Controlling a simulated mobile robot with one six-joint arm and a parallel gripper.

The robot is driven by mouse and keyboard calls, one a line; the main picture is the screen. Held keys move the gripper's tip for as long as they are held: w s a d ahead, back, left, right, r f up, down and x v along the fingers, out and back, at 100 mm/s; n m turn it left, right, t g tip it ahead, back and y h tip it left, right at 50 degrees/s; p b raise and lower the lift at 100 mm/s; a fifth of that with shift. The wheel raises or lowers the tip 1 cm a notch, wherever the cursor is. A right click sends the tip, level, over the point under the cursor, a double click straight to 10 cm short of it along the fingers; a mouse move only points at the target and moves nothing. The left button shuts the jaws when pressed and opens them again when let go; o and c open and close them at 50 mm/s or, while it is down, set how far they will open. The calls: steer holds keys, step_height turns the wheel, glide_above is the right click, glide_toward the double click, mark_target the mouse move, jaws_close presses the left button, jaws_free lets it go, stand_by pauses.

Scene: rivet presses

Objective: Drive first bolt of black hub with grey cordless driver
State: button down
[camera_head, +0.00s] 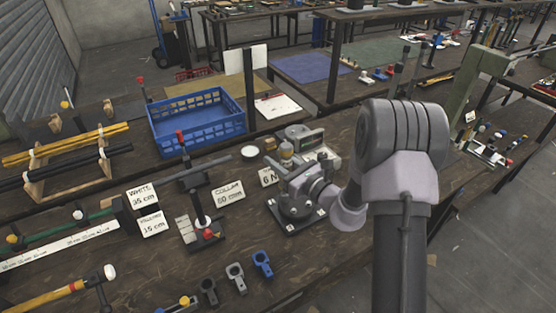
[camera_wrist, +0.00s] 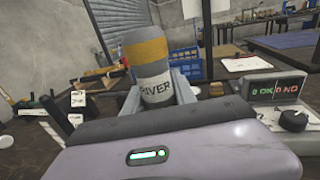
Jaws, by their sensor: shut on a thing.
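The grey cordless driver (camera_wrist: 147,68), with a yellow band and lettering partly reading "RIVER", stands between the fingers of my gripper (camera_wrist: 158,93) in the wrist view. My gripper is shut on it. In the head view my gripper (camera_head: 300,182) is over a black base plate (camera_head: 294,226) near the bench's front edge. A round dark part, likely the black hub (camera_head: 294,207), sits on the plate, mostly covered by my wrist. The bolts and the driver's tip are hidden, so contact cannot be told.
A grey counter box (camera_wrist: 277,88) with a red and green display and a dial stands close by on the right. A blue crate (camera_head: 198,125), a black stand (camera_head: 197,205), label cards and several small clamps (camera_head: 236,276) lie to the left.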

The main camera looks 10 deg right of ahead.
stand_by(0.8)
step_height(320, 180, up, 5)
steer(key=p, duration=0.3)
steer(key=shift+p, duration=0.3)
